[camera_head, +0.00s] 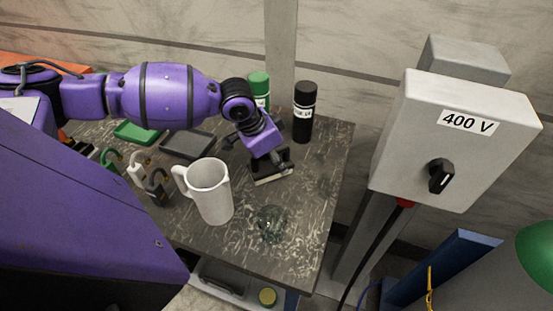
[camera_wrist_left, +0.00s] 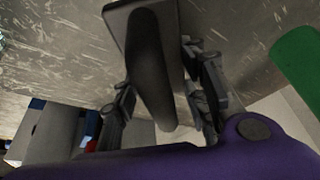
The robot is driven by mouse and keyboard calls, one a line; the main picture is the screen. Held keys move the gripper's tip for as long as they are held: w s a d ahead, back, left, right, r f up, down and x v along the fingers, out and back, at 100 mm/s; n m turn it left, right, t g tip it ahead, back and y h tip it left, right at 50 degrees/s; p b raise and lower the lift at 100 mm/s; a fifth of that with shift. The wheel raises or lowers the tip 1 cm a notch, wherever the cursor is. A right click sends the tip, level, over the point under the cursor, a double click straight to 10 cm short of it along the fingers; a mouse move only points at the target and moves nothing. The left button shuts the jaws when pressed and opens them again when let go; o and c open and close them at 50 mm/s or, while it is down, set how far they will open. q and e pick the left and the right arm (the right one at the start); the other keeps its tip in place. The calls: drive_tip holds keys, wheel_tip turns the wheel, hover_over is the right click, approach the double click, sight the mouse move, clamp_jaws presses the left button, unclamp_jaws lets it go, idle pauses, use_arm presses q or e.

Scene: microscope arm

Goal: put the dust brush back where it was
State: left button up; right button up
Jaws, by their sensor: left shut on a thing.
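My left gripper (camera_head: 268,158) is over the back right part of the dark marbled table (camera_head: 315,190). It is shut on the dust brush (camera_head: 272,176), a dark grey block with a pale lower edge. In the left wrist view the brush shows a dark rounded handle (camera_wrist_left: 152,65) on a flat grey block, between the two fingers of my left gripper (camera_wrist_left: 160,95). I cannot tell whether the brush touches the table. My right gripper is not in view.
A white mug (camera_head: 212,193) and a clear glass item (camera_head: 271,224) stand in front of the brush. A black bottle (camera_head: 304,112) and a green bottle (camera_head: 259,88) stand behind. Dark grey (camera_head: 187,145) and green (camera_head: 138,133) trays lie left. A 400 V box (camera_head: 450,140) is at right.

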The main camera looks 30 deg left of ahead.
use_arm(q)
drive_tip(key=o, duration=1.2)
drive_tip(key=p+v, duration=0.1)
drive_tip(key=v, duration=1)
drive_tip(key=shift+s+a+r+p, duration=0.2)
drive_tip(key=shift+r+p, duration=0.1)
drive_tip(key=shift+r, duration=0.2)
drive_tip(key=shift+d+f, duration=0.1)
